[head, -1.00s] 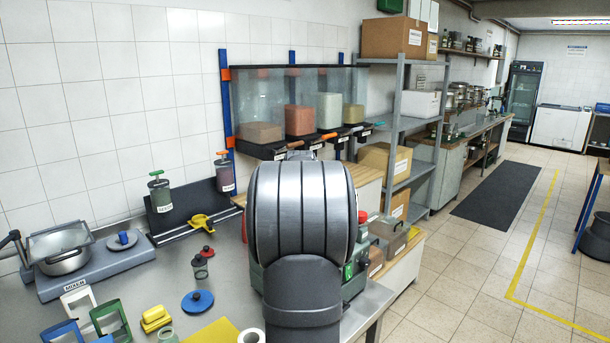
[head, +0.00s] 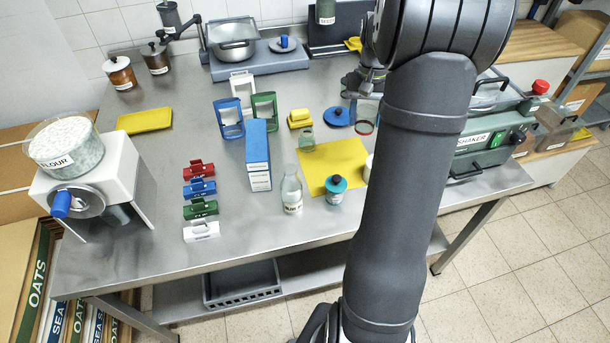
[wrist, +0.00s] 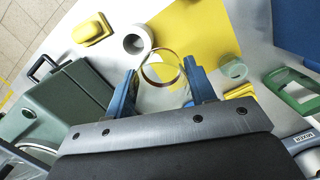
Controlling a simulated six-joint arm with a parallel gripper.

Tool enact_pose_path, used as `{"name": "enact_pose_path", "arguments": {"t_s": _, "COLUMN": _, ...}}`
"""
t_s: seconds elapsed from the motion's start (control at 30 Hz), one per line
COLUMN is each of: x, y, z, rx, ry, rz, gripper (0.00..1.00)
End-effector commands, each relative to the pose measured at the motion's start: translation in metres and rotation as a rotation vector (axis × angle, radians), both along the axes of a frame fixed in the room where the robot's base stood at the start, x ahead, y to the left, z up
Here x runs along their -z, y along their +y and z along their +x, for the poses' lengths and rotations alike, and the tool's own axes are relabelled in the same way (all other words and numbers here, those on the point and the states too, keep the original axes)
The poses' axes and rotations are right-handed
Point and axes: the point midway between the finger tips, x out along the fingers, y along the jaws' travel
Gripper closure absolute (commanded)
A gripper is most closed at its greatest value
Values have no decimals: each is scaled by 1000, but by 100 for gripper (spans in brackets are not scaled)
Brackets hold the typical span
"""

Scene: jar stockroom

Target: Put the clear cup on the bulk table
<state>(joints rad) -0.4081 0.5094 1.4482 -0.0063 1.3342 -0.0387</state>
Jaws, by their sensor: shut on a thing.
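In the wrist view my gripper (wrist: 160,67) has its two blue fingers on either side of a clear cup (wrist: 160,74). It is shut on the cup. The cup is see-through with a brownish rim, seen from above, and the yellow mat (wrist: 195,35) shows behind it. In the head view my arm hides much of the area around my gripper, and I cannot make out the cup clearly there. A wood-topped unit (head: 530,42) stands past the steel table at the upper right; I cannot tell whether it is the bulk table.
The steel table (head: 140,225) is crowded. A green shaker (head: 490,138) stands right of my arm. A white roll (wrist: 133,41) is near the cup.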

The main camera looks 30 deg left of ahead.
Motion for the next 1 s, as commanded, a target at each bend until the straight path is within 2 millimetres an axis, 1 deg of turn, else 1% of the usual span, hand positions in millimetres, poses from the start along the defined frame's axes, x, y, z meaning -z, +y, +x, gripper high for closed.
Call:
{"name": "enact_pose_path", "arguments": {"t_s": 0.03, "x": 10, "y": 18, "z": -15, "rx": -49, "ry": 4, "rz": -1, "gripper": 71}}
{"name": "enact_pose_path", "arguments": {"t_s": 0.1, "x": 23, "y": 40, "z": -33, "rx": -110, "ry": 4, "rz": -1, "gripper": 71}}
{"name": "enact_pose_path", "arguments": {"t_s": 0.2, "x": 39, "y": 64, "z": -58, "rx": -187, "ry": 4, "rz": -2, "gripper": 71}}
{"name": "enact_pose_path", "arguments": {"t_s": 0.3, "x": 52, "y": 83, "z": -80, "rx": -252, "ry": 3, "rz": -1, "gripper": 71}}
{"name": "enact_pose_path", "arguments": {"t_s": 0.4, "x": 61, "y": 95, "z": -97, "rx": -298, "ry": 2, "rz": 0, "gripper": 71}}
{"name": "enact_pose_path", "arguments": {"t_s": 0.53, "x": 69, "y": 102, "z": -109, "rx": -332, "ry": 2, "rz": 0, "gripper": 71}}
{"name": "enact_pose_path", "arguments": {"t_s": 0.6, "x": 77, "y": 104, "z": -111, "rx": -338, "ry": 3, "rz": -1, "gripper": 71}}
{"name": "enact_pose_path", "arguments": {"t_s": 0.83, "x": 119, "y": 104, "z": -112, "rx": -339, "ry": 4, "rz": -1, "gripper": 71}}
{"name": "enact_pose_path", "arguments": {"t_s": 0.9, "x": 127, "y": 104, "z": -112, "rx": -338, "ry": 3, "rz": -1, "gripper": 71}}
{"name": "enact_pose_path", "arguments": {"t_s": 1.0, "x": 134, "y": 104, "z": -112, "rx": -338, "ry": 2, "rz": 0, "gripper": 71}}
